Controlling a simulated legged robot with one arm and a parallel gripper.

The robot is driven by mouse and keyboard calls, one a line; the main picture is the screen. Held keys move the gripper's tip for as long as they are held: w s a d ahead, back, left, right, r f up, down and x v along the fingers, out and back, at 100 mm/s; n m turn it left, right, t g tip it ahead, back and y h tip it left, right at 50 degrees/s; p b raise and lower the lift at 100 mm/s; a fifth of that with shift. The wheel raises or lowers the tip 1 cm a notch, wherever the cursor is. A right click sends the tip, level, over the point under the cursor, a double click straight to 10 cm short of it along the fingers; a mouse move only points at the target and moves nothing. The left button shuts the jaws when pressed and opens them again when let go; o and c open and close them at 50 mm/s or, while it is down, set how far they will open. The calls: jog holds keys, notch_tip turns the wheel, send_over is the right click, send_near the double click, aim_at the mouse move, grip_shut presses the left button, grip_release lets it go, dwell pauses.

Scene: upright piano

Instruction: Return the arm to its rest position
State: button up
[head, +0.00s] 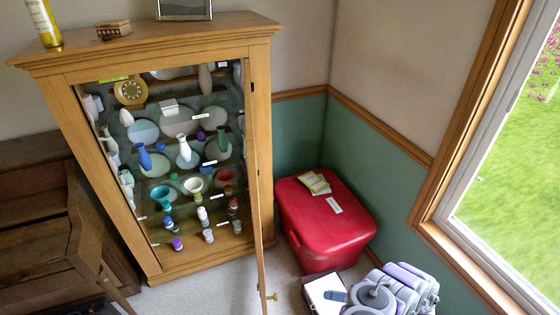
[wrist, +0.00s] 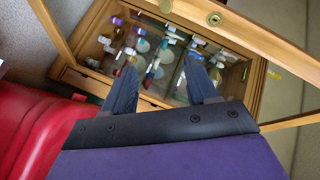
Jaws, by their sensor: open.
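My gripper (wrist: 161,60) shows in the wrist view with its two dark fingers apart and nothing between them. It points toward the wooden display cabinet (wrist: 272,48), which lies beyond the fingertips and appears tilted. In the head view, purple and grey parts of my arm (head: 395,290) are folded at the bottom right; the fingers cannot be made out there. The same cabinet (head: 165,55) stands upright at the left. Its door (head: 256,200) is swung open and seen nearly edge-on, with a brass knob (head: 272,297) low on it.
A red chest (head: 325,235) with papers on top stands right of the cabinet; its red side fills the left of the wrist view (wrist: 30,125). A wooden piano (head: 35,220) is at left, a window (head: 520,140) at right.

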jog(key=w+a+r+g+y, duration=0.1)
jog(key=w+a+r+g, duration=0.1)
jog(key=a+r, duration=0.5)
jog(key=w+a+r+g+y, duration=0.15)
jog(key=a+r, duration=0.25)
jog(key=r, duration=0.5)
jog(key=s+a+r+n+g+h, duration=0.2)
jog(key=s+a+r+g, duration=0.15)
jog(key=r, duration=0.55)
jog(key=s+a+r+n+g+h, duration=0.1)
jog(key=s+a+r+g, duration=0.3)
jog(key=r, duration=0.5)
jog(key=s+r+h, duration=0.7)
jog(key=s+r, duration=0.2)
jog(key=s, duration=0.4)
jog(key=s+d+r+m+t+h, duration=0.2)
jog(key=s+d+m+t+h, duration=0.2)
jog(key=s+d, duration=0.9)
jog(key=s+m+h, duration=0.1)
jog(key=s+h, duration=0.1)
jog(key=h, duration=0.1)
jog(key=shift+d+m, duration=0.3)
jog(key=shift+d, duration=0.05)
